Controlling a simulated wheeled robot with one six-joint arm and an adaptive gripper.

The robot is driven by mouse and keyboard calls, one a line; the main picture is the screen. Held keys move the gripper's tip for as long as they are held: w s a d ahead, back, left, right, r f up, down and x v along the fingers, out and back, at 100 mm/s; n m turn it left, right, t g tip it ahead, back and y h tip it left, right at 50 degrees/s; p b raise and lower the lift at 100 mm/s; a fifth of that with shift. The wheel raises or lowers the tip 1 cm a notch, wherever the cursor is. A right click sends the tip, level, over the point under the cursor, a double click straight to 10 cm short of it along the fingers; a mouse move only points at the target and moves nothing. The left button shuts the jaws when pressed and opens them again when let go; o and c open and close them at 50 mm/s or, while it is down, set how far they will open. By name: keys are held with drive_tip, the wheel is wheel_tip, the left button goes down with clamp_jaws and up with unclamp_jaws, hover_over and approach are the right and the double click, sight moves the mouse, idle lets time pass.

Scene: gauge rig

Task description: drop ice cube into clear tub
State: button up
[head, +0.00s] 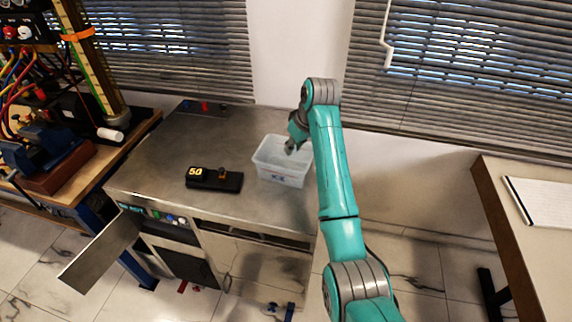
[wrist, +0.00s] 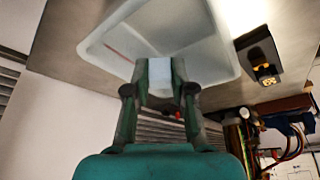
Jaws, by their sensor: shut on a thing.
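The clear tub (head: 282,178) stands on the right part of the grey metal worktop. Its pale rim and wall (wrist: 110,38) fill the upper part of the wrist view. My gripper (head: 292,145) points down over the tub's opening. In the wrist view my gripper (wrist: 160,92) is shut on the ice cube (wrist: 160,72), a pale block between the two fingers. The tub lies beyond the cube there. I cannot make out the cube in the head view, and I cannot tell its exact height above the tub floor.
A black gauge block (head: 214,179) reading 50 sits on the worktop (head: 165,155) left of the tub. An open cabinet door (head: 100,250) juts out at the front left. A bench with wires and a blue vise (head: 45,150) stands left. Another table (head: 520,240) is at the right.

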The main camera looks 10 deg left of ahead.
drive_tip(key=shift+f, duration=0.4)
drive_tip(key=o, duration=0.9)
drive_tip(key=shift+r, duration=0.1)
drive_tip(key=v, duration=1.1)
drive_tip(key=shift+s+d+r, duration=0.15)
drive_tip(key=shift+s+r, duration=0.05)
drive_tip(key=shift+r, duration=0.15)
